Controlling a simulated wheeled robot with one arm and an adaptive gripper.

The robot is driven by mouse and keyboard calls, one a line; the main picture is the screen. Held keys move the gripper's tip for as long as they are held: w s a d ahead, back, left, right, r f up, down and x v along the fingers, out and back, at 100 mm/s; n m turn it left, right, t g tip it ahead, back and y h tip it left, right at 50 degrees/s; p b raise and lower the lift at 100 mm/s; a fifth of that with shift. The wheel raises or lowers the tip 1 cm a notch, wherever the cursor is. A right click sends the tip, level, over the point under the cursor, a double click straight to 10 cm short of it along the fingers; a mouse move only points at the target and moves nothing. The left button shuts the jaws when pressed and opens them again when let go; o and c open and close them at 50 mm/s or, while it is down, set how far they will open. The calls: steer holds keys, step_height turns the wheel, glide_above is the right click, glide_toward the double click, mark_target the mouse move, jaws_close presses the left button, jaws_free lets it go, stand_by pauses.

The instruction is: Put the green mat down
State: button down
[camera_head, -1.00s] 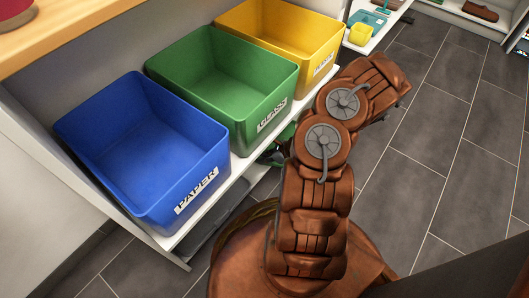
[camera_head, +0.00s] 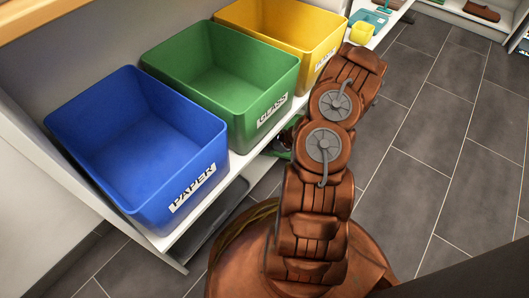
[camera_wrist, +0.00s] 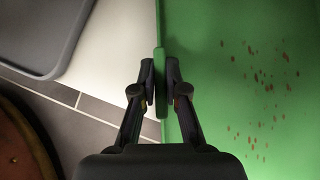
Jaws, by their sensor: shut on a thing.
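The green mat (camera_wrist: 250,70) fills the right side of the wrist view; brown specks are scattered over it. My gripper (camera_wrist: 160,85) is shut on its raised left edge, with one finger on each side. In the head view only a small green piece of the mat (camera_head: 281,152) shows, beside my arm and below the bins, near the lower shelf. My arm and the bins hide most of it there. I cannot tell whether its underside touches a surface.
Blue (camera_head: 140,150), green (camera_head: 220,80) and yellow (camera_head: 285,35) bins stand on the upper white shelf. A grey tray (camera_wrist: 40,35) lies on a pale surface left of the mat in the wrist view. Grey tiled floor (camera_head: 420,150) is open to the right.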

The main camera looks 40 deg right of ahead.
steer(key=shift+f, duration=0.65)
steer(key=c, duration=1.2)
jaws_free()
steer(key=p+v, duration=0.5)
steer(key=v, duration=0.7)
